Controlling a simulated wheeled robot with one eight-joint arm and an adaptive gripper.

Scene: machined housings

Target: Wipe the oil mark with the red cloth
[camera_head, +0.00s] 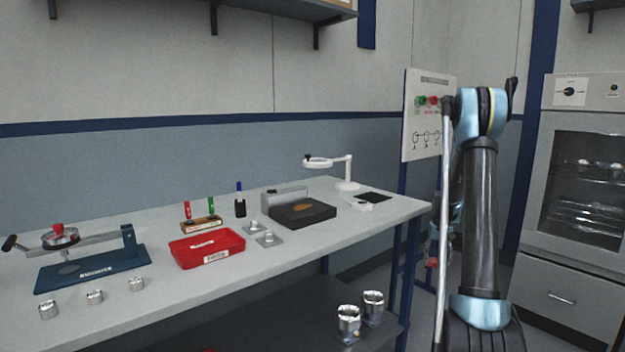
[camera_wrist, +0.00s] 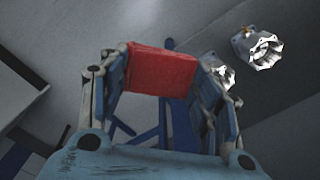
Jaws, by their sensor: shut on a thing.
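In the wrist view my gripper (camera_wrist: 158,76) is shut on the red cloth (camera_wrist: 160,72), a folded block held between its two fingers. In the head view a small red patch of the cloth (camera_head: 432,263) shows low beside my arm, off the bench's right end; my gripper there is mostly hidden. A brownish oil mark (camera_head: 303,207) shows on top of the dark plate (camera_head: 290,216) on the bench, left of my gripper and apart from it.
The grey bench (camera_head: 225,287) also carries a red tray (camera_head: 207,250), a blue-based fixture (camera_head: 92,268), markers and a white magnifier lamp (camera_head: 347,184). Metal housings (camera_head: 349,320) stand on the lower shelf. A sign board (camera_head: 425,120) and cabinet (camera_head: 580,190) stand at right.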

